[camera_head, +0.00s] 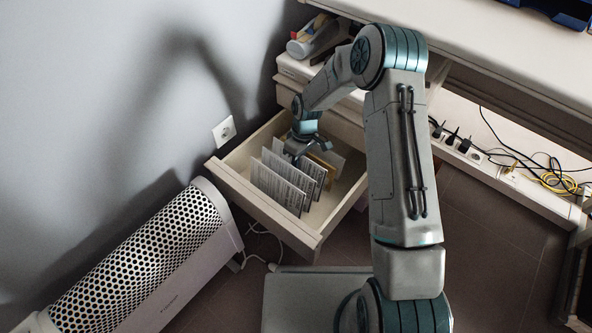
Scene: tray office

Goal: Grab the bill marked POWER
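An open drawer (322,237) holds several upright papers or bills standing in a row. The front white printed sheet (277,188) faces the camera; its print is too small to read. More white sheets stand behind it, and a yellowish one (326,168) shows near the back. I cannot tell which bill is marked POWER. My gripper (297,158) reaches down into the drawer at the back of the row, over or among the sheets. Its fingertips are hidden or too small to make out, so I cannot tell whether it holds a sheet.
A perforated white heater (140,265) stands left of the drawer. A desk (480,40) spans the upper right, with a tape dispenser (312,38) by the wall. A power strip with cables (470,148) lies at right. A wall socket (224,131) is left of the drawer.

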